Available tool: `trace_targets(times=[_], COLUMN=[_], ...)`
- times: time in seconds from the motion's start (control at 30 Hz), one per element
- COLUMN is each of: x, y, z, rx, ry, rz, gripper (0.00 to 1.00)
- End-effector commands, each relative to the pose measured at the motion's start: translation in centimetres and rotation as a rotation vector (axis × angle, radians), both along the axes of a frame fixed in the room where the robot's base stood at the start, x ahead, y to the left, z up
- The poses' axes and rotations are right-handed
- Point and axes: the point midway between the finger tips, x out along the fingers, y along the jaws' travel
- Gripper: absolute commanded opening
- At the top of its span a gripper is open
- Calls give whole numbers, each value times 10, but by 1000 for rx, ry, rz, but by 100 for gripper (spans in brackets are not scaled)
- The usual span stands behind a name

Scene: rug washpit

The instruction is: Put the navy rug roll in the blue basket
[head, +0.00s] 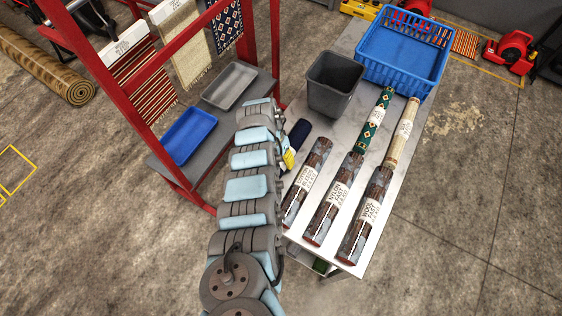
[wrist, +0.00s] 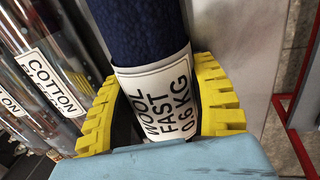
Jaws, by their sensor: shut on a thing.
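The navy rug roll (wrist: 140,35) carries a white label reading "WOOL FAST 0.6 KG" in the wrist view. My gripper (wrist: 165,105) has its yellow fingers shut around the labelled part of the roll. In the head view the navy roll (head: 300,131) shows beyond the end of my arm, with a bit of yellow finger (head: 289,158) beside it. My arm hides part of it there, and I cannot tell whether it touches the table. The blue basket (head: 397,62) stands at the far end of the table and looks empty.
A dark grey bin (head: 335,84) stands between the roll and the basket. A red rack (head: 150,115) with trays stands left.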

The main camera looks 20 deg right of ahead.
Motion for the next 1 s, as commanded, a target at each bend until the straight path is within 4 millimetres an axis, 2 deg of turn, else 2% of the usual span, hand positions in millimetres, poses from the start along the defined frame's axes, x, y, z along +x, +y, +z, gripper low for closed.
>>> trace_targets(times=[0.47, 0.5, 0.57, 0.87, 1.0], x=[0, 0, 0, 0, 1], y=[-1, 0, 0, 0, 0], z=[-7, -6, -6, -6, 1], rx=[-1, 0, 0, 0, -1], ry=[-1, 0, 0, 0, -1], rz=[-2, -1, -1, -1, -1], gripper=[18, 68, 85, 85, 85])
